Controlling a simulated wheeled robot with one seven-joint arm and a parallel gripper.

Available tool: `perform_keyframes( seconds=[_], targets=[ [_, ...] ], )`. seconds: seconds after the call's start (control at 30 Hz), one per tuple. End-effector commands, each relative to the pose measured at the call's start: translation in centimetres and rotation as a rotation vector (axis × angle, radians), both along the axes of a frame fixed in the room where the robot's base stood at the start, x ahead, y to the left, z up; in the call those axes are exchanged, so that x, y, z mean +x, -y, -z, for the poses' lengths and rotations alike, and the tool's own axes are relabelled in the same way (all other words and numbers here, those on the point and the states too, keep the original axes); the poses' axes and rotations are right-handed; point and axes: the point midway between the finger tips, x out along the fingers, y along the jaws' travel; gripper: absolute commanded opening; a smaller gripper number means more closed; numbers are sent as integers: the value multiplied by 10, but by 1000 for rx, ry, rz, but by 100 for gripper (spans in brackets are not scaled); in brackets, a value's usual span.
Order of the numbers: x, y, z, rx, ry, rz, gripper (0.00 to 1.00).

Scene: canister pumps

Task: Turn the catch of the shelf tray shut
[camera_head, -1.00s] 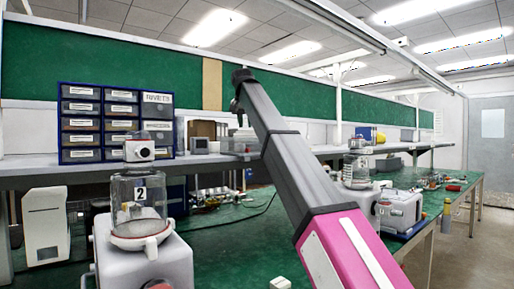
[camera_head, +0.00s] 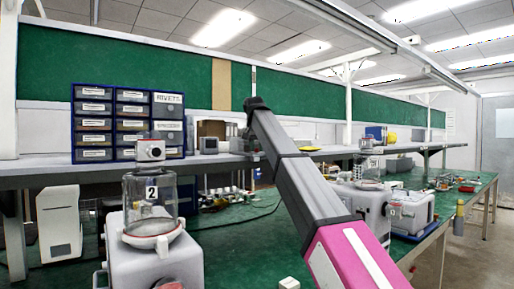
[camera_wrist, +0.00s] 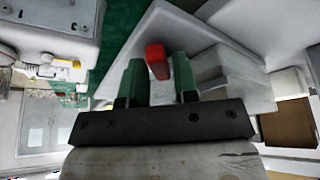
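My gripper (camera_wrist: 157,68) shows its two green fingers apart in the wrist view. The red catch (camera_wrist: 156,60) stands between the fingertips, close to both; I cannot tell if either finger touches it. A pale grey body beside it (camera_wrist: 235,72), which seems to be the shelf tray, lies beyond and right of the fingers. In the head view my arm reaches to the shelf, where a small grey tray-like shape (camera_head: 238,146) shows partly behind the arm's end. My fingers and the catch are not clear there.
Blue drawer cabinets (camera_head: 128,122) stand on the shelf (camera_head: 100,170), left of my arm. A canister pump marked 2 (camera_head: 151,225) stands on the green bench at front left. Another pump (camera_head: 362,205) stands right of my arm. A yellow item (camera_head: 307,148) lies on the shelf.

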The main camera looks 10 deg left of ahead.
Motion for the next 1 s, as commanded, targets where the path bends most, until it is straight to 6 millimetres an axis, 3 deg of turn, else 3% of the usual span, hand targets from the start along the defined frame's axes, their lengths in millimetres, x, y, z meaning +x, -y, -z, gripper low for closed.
perform_keyframes(
  seconds=[0.13, 0.2, 0.23, 0.67, 1.0],
  targets=[
    [0, 0, 0, 0, 0, 0, 24],
    [0, 0, 0, 0, 0, 0, 2],
    [0, 0, 0, 0, 0, 0, 0],
    [0, 1, 0, 2, -1, -66, 0],
    [0, 3, -1, 1, 0, -318, 0]
  ],
)
